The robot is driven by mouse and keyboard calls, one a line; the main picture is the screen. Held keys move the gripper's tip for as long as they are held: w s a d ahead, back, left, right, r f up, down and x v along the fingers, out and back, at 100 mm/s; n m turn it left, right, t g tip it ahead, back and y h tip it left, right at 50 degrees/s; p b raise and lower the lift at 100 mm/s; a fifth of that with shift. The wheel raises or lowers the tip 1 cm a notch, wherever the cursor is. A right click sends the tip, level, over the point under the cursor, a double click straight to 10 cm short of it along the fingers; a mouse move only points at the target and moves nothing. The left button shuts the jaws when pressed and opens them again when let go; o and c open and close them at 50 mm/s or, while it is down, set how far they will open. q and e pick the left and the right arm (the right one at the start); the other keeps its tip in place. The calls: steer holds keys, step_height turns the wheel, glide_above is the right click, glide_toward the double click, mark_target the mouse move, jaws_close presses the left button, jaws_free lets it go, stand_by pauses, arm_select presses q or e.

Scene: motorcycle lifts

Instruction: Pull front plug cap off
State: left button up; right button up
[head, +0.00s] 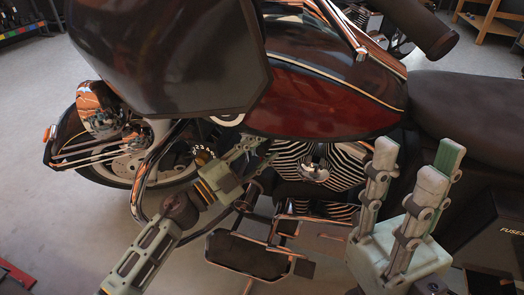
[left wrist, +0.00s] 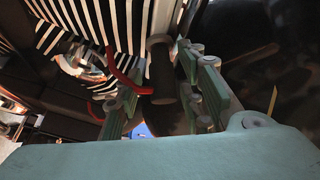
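A dark cylindrical piece that looks like the front plug cap (left wrist: 161,70) shows in the left wrist view, beside the striped engine fins. A red lead (left wrist: 124,78) curves next to it. My left gripper (left wrist: 160,88) has its fingers apart on either side of the dark piece, with small gaps seeming to show. In the head view my left gripper (head: 246,150) reaches to the front of the engine (head: 312,168), and the cap cannot be made out there. My right gripper (head: 412,165) is open and empty, right of the engine by the seat.
The red fuel tank (head: 315,105) and dark fairing (head: 165,55) hang just above my left gripper. The front wheel (head: 140,165) is to the left. A footboard (head: 247,255) sits below. A black box marked FUSES (head: 495,235) is at the right.

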arm_select(q)
steer(key=shift+c, duration=0.6)
jaws_close()
steer(key=shift+f, duration=0.1)
